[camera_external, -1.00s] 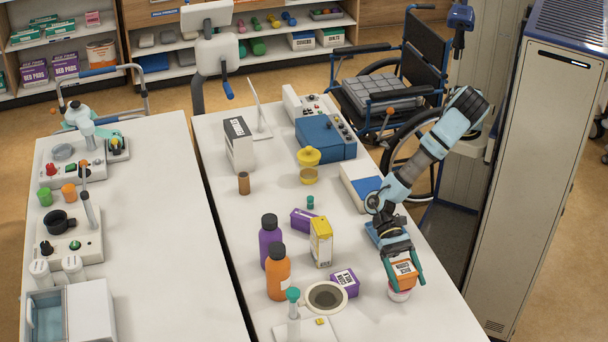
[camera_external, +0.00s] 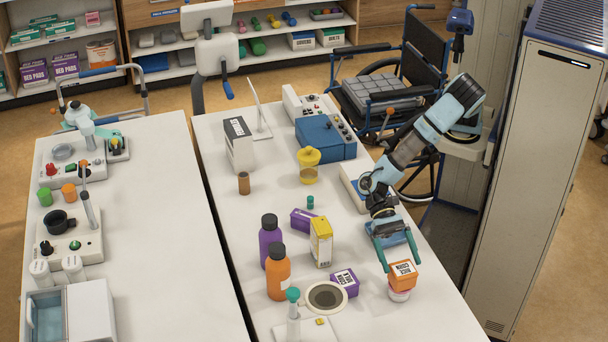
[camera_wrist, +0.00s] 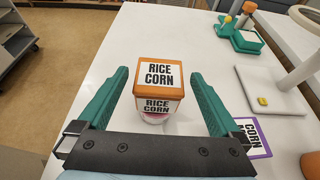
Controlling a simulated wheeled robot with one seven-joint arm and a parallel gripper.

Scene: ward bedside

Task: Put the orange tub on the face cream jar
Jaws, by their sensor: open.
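The orange tub (camera_external: 402,275), labelled "RICE CORN", sits on top of the face cream jar (camera_external: 398,295) near the right edge of the table. The jar is white and pinkish and mostly hidden under the tub. In the wrist view the tub (camera_wrist: 158,82) stands between and beyond the green fingertips, with a little of the jar (camera_wrist: 154,118) showing below it. My gripper (camera_external: 401,269) is open and empty. Its fingers have drawn back from the tub, and it does not hold it.
A purple box (camera_external: 345,282), a round grey dish (camera_external: 326,297), a yellow carton (camera_external: 321,242) and an orange bottle (camera_external: 278,273) stand left of the tub. A blue-topped device (camera_external: 360,186) lies behind.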

